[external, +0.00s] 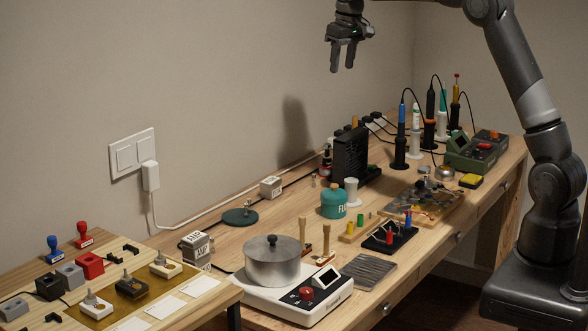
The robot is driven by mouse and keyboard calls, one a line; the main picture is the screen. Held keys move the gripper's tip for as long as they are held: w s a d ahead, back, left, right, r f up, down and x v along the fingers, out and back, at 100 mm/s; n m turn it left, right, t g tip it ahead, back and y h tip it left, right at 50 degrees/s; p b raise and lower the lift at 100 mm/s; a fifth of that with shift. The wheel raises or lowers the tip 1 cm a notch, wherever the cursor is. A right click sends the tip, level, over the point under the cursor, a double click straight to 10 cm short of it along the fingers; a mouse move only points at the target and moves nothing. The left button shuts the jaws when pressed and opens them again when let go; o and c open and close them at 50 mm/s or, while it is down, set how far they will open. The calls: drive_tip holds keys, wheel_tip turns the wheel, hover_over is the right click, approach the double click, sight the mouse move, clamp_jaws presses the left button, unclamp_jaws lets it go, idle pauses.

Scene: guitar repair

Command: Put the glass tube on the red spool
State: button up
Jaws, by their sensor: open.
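My gripper (344,55) is open and empty, high above the back of the workbench and far from the small parts. A small red cylinder (374,217) that may be the red spool stands near a green one (361,219) and a yellow one (350,228). Another small red piece (390,238) is on a black stand (380,245), with a blue piece (408,218) at its right side. Which red piece is the spool I cannot tell. I cannot make out the glass tube for certain at this size.
A steel pot (272,262) sits on a white scale (300,305) at the front. A teal canister (334,202), a black fan-like unit (350,154) and soldering tools (400,135) stand farther back. The air around my gripper is free.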

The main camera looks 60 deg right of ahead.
drive_tip(key=s+a+r+t, duration=0.1)
drive_tip(key=s+a+r, duration=0.15)
drive_tip(key=s, duration=0.45)
drive_tip(key=s+a+r+n, duration=0.1)
drive_tip(key=s+a+r, duration=0.15)
drive_tip(key=s, duration=0.45)
drive_tip(key=s+a+r+t, duration=0.1)
drive_tip(key=s+a+r, duration=0.15)
drive_tip(key=s, duration=0.45)
drive_tip(key=s+a+f, duration=0.2)
drive_tip(key=s+f, duration=0.2)
drive_tip(key=s, duration=0.6)
drive_tip(key=s+a+f+t, duration=0.1)
drive_tip(key=s+a+f, duration=0.1)
drive_tip(key=s+f, duration=0.3)
drive_tip(key=s, duration=0.4)
drive_tip(key=shift+s+a+f+n+t+y, duration=0.2)
drive_tip(key=shift+s+a+n+t+y, duration=0.1)
drive_tip(key=shift+s+n, duration=0.1)
